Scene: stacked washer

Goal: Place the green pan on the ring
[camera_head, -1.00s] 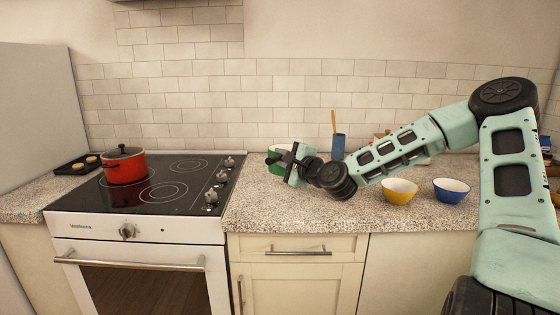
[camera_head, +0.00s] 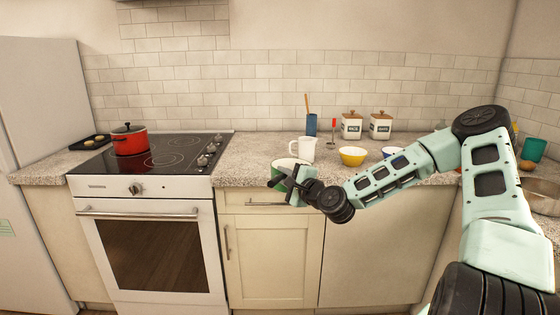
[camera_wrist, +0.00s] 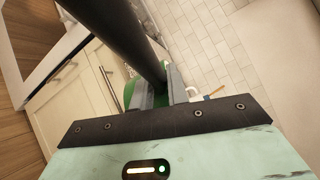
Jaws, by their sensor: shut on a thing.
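The green pan (camera_head: 281,168) is held up in front of the counter's front edge in the head view, partly hidden by my gripper. My gripper (camera_head: 290,186) is shut on its dark handle. In the wrist view the thick black handle (camera_wrist: 128,38) runs between the jaws (camera_wrist: 166,88), and a little of the green pan (camera_wrist: 129,94) shows behind them. Ring markings (camera_head: 166,159) show on the black cooktop (camera_head: 198,149) to the left, clear of the pan. Which ring is meant I cannot tell.
A red lidded pot (camera_head: 130,143) stands on the cooktop's left side. A white mug (camera_head: 303,150), yellow bowl (camera_head: 352,157) and blue bowl (camera_head: 391,152) are on the counter. A tray (camera_head: 90,142) lies left of the stove.

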